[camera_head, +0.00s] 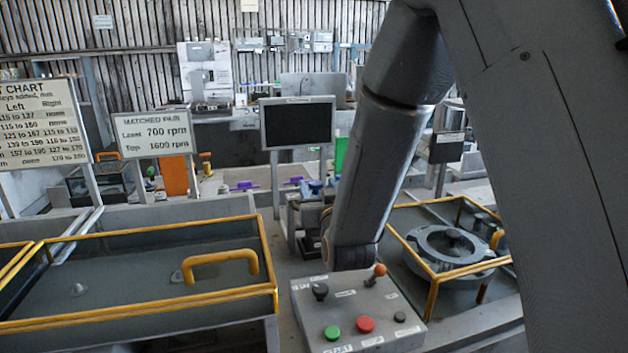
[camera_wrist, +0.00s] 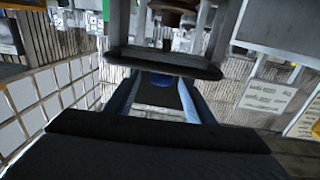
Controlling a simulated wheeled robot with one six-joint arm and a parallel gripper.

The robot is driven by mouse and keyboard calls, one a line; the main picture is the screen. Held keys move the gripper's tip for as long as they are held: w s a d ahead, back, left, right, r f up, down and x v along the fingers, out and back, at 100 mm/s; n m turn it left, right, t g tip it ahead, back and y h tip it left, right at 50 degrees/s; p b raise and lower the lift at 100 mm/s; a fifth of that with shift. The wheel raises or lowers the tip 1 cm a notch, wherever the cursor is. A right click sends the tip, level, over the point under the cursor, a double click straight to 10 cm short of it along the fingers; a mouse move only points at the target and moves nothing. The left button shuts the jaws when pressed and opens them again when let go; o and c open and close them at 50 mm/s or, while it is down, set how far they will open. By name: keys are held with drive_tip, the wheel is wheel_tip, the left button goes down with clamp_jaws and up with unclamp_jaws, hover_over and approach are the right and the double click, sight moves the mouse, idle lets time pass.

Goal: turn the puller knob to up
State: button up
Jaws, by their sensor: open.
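A grey control box (camera_head: 358,316) stands in the front middle of the head view. It carries a black knob (camera_head: 320,291) at its left and an orange-tipped lever (camera_head: 376,273) at its back right. A green button (camera_head: 332,333), a red button (camera_head: 365,324) and a small dark knob (camera_head: 400,317) sit along its front. The labels are too small to read, so I cannot tell which control is the puller knob. My gripper (camera_wrist: 160,95) is open, with dark jaws in the wrist view and no control box between them. In the head view my arm comes down behind the box, partly hiding the gripper.
A yellow-framed cover with a yellow handle (camera_head: 222,265) lies left of the box. A round grey housing (camera_head: 450,248) sits in a yellow frame at right. A dark monitor (camera_head: 297,123) and a rpm sign (camera_head: 153,132) stand behind.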

sight(314, 181)
drive_tip(key=p+x, duration=0.1)
drive_tip(key=x, duration=0.5)
drive_tip(key=shift+w+a+p, duration=0.15)
drive_tip(key=shift+w+p, duration=0.1)
drive_tip(key=shift+p, duration=0.1)
drive_tip(key=c, duration=1.1)
drive_tip(key=shift+o, duration=0.2)
drive_tip(key=shift+n+y+b, duration=0.3)
drive_tip(key=shift+y+b, duration=0.05)
drive_tip(key=shift+y, duration=0.05)
